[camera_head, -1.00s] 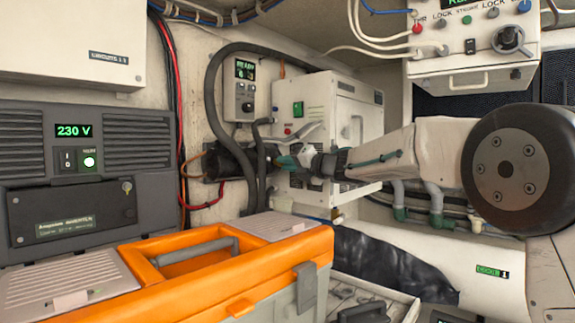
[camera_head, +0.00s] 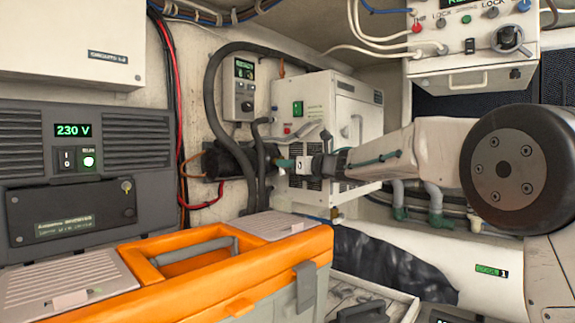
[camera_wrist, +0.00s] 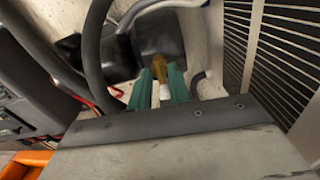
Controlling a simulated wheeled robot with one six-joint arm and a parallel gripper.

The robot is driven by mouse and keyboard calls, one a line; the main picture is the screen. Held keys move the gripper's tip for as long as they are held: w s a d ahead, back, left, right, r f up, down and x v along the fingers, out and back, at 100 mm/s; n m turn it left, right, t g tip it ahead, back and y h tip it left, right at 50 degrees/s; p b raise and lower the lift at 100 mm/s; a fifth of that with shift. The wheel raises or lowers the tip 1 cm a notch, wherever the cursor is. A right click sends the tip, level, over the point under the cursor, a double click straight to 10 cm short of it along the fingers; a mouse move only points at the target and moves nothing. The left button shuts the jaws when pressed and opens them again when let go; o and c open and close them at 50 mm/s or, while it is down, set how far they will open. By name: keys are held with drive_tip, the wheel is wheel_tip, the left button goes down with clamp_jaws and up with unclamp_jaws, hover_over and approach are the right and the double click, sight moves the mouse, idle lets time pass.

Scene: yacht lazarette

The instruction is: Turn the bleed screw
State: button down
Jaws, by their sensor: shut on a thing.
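The bleed screw appears as a small brass-coloured piece (camera_wrist: 159,68) in the wrist view, in front of a dark block-shaped fitting (camera_wrist: 160,38). The green fingers of my gripper (camera_wrist: 162,86) are on either side of it and shut on it. A pale part also shows between the fingers. In the head view my gripper (camera_head: 285,163) reaches left to the dark cylindrical unit (camera_head: 233,160) on the wall. The screw is too small and covered to make out there.
Thick black hoses (camera_head: 212,100) run close around the fitting. A white vented cabinet (camera_head: 358,125) stands right behind my wrist. An orange-topped toolbox (camera_head: 140,265) fills the lower left foreground. A grey inverter panel (camera_head: 150,150) is at left.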

drive_tip(key=shift+f+n, duration=0.2)
drive_tip(key=shift+n, duration=0.1)
idle(0.4)
drive_tip(key=c, duration=1.3)
unclamp_jaws()
drive_tip(key=shift+r, duration=0.1)
drive_tip(key=v, duration=0.7)
drive_tip(key=shift+s+d, duration=0.25)
drive_tip(key=shift+d, duration=0.05)
